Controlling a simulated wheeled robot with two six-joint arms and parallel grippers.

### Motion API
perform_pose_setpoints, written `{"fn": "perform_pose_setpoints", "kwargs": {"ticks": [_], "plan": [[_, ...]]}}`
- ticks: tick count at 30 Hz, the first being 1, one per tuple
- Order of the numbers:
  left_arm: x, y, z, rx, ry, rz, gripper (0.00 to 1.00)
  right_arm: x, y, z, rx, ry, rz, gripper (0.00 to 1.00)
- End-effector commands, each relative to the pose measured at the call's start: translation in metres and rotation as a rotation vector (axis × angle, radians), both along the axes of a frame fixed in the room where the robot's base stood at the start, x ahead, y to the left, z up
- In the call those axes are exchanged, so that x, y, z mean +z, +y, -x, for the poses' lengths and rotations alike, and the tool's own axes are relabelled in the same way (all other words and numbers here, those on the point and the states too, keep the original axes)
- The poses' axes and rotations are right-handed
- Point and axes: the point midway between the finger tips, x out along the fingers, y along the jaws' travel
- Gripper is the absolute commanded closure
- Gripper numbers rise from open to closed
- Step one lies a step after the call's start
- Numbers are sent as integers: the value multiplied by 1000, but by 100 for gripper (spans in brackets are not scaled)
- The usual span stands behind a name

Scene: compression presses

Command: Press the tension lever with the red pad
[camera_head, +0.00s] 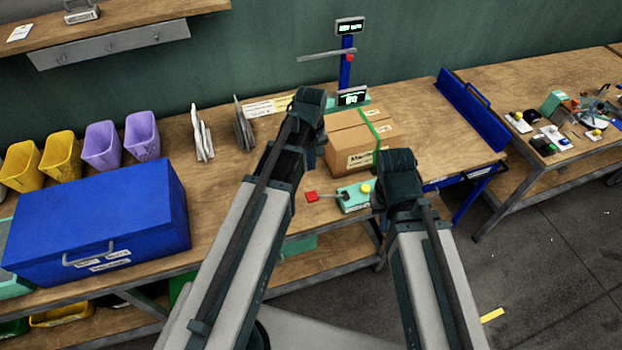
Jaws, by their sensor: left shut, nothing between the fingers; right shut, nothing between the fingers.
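The red pad (311,196) sits at the left end of a thin dark lever that sticks out from a small green device (352,200) near the front edge of the workbench. The device also has a yellow knob (366,188). My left gripper (309,98) is shut and empty, beyond the pad and left of the cardboard box. My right gripper (394,158) is shut and empty, to the right of the green device, near the box's right side. It looks apart from the red pad. The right arm partly covers the device's right end.
A strapped cardboard box (347,160) stands behind the device. A blue post (346,70) with a grey bar and red knob rises behind it. A large blue case (100,215) is at left. A blue panel (470,110) edges the bench at right.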

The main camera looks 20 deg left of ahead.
Motion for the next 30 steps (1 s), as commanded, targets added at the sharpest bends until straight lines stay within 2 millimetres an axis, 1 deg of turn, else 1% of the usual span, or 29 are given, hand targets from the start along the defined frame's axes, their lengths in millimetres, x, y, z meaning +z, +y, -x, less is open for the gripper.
{"fn": "perform_pose_setpoints", "kwargs": {"ticks": [8, 30], "plan": [[-24, 0, 0, 0, -1, 1, 100, -24, 0, 0, 4, 0, 1, 100], [-126, 0, 0, 0, -1, 1, 100, -126, 0, 0, 9, 0, 2, 100]]}}
